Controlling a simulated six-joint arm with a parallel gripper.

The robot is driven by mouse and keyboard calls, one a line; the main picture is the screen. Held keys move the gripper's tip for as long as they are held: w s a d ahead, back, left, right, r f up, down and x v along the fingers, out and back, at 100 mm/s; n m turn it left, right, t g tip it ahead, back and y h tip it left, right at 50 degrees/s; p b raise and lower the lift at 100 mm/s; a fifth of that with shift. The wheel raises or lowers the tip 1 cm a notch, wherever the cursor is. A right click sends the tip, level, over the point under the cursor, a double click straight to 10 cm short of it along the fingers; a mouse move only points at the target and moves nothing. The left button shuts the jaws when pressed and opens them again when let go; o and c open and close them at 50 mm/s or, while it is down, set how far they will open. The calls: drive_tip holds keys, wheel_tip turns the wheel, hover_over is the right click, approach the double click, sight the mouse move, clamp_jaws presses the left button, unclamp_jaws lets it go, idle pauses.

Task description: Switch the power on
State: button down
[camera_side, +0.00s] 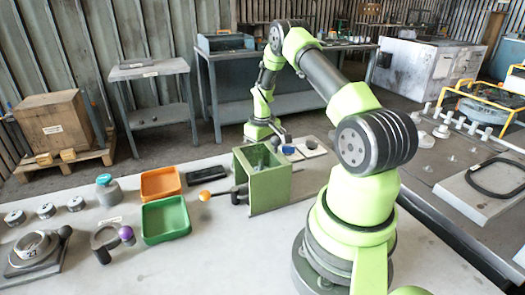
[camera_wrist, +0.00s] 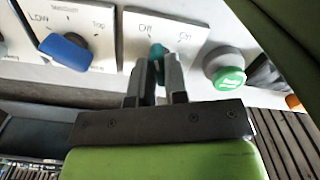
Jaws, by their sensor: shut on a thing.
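In the wrist view a white plate (camera_wrist: 190,30) is marked "Off" on the left and "On" on the right. A small teal switch knob (camera_wrist: 157,50) sits on it between the two words. My gripper (camera_wrist: 159,72) is shut on the teal knob, with one dark finger on each side. The fingers hide most of the knob, so I cannot tell exactly which mark it points to. In the side view my gripper (camera_side: 280,138) is low behind the green housing (camera_side: 268,190), and the switch is too small to make out there.
In the wrist view a blue knob (camera_wrist: 66,53) on a "Low"/"Top" plate is left of the switch, and a green button (camera_wrist: 228,76) is close on its right. In the side view orange (camera_side: 160,198) and green (camera_side: 165,236) trays stand left of the housing.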

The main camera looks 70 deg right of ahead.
drive_tip(key=shift+m, duration=1.4)
drive_tip(key=c, duration=1.8)
unclamp_jaws()
drive_tip(key=m, duration=0.3)
drive_tip(key=shift+w, duration=0.1)
drive_tip(key=shift+m, duration=0.6)
